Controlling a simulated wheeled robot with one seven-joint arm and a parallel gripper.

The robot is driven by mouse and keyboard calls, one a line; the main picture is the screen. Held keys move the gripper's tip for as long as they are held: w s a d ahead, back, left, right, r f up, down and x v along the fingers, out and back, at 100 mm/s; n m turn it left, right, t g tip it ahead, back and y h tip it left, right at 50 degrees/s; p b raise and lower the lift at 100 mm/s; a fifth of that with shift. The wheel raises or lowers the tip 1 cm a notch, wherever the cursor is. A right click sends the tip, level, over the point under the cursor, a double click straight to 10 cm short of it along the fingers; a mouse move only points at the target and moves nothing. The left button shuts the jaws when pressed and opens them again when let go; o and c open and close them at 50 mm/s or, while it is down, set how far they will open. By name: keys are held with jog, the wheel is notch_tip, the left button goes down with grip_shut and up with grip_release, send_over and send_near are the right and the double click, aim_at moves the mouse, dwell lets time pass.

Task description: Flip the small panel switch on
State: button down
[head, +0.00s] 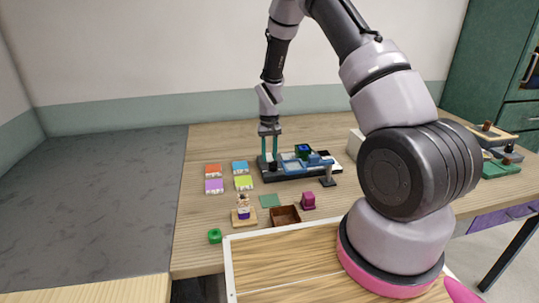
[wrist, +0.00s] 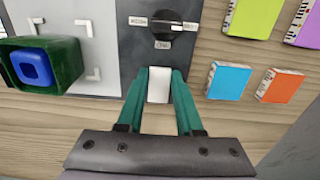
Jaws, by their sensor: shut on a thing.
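The fingers are shut on a small white piece, which looks like the panel switch (wrist: 158,87). Its base and tilt are hard to tell. A round black knob (wrist: 166,24) with small white labels sits on the panel just beyond the fingertips. In the head view my gripper (head: 270,150) is over the left end of the panel (head: 290,177); the switch cannot be made out there.
A green block with a blue centre (wrist: 38,66) stands on the panel's light plate. Blue (wrist: 229,80) and orange (wrist: 279,86) tiles lie beside the panel.

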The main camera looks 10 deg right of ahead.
jog(key=shift+w+r+g, duration=0.1)
jog(key=shift+w+g, duration=0.15)
jog(key=shift+g, duration=0.65)
jog(key=shift+w+r+g, duration=0.1)
jog(key=shift+w+g, duration=0.1)
jog(key=shift+g, duration=0.7)
jog(key=c, duration=0.6)
grip_release()
jog(key=shift+o, duration=0.2)
jog(key=v, duration=1)
jog(key=shift+r, duration=0.35)
jog(key=shift+w+r, duration=0.1)
